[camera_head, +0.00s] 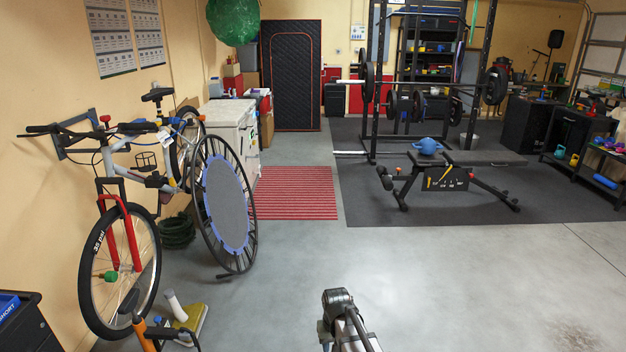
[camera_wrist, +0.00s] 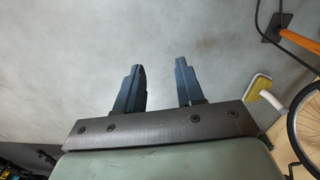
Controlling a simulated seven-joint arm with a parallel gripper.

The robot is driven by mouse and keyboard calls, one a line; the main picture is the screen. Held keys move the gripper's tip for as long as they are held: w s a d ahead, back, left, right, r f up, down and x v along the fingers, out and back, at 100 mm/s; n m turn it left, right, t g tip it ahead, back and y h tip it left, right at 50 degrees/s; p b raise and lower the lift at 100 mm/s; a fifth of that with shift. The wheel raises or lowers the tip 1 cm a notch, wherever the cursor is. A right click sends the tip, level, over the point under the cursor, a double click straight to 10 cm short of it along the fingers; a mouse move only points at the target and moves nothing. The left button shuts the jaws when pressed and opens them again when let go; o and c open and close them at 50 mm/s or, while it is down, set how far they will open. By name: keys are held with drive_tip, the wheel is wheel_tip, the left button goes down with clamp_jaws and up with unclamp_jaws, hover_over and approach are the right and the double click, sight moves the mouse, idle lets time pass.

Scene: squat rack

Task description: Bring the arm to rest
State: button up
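My gripper (camera_wrist: 158,84) shows in the wrist view with its two dark blue fingers apart and nothing between them. Bare grey concrete floor lies beyond the fingertips. In the head view, part of my arm (camera_head: 345,318) shows at the bottom centre, over open floor. The gripper's fingers cannot be made out in the head view. Nothing touches the fingers in the wrist view.
A bicycle (camera_head: 122,245) and a round trampoline (camera_head: 225,205) stand at the left. A weight bench (camera_head: 447,178) and squat rack (camera_head: 378,120) stand on a dark mat (camera_head: 400,212). An orange-handled tool (camera_wrist: 298,38) lies at the wrist view's right. The central floor is clear.

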drive_tip(key=s+d+f+m, duration=0.2)
drive_tip(key=s+d+f, duration=0.2)
drive_tip(key=s+d, duration=0.65)
drive_tip(key=s+f+g, duration=0.3)
drive_tip(key=s+f, duration=0.6)
drive_tip(key=s, duration=0.4)
drive_tip(key=s+f+g, duration=0.3)
drive_tip(key=s+f, duration=0.7)
drive_tip(key=s, duration=0.4)
drive_tip(key=shift+s+d+f+g, duration=0.25)
drive_tip(key=shift+s+g, duration=0.05)
drive_tip(key=shift+g, duration=0.1)
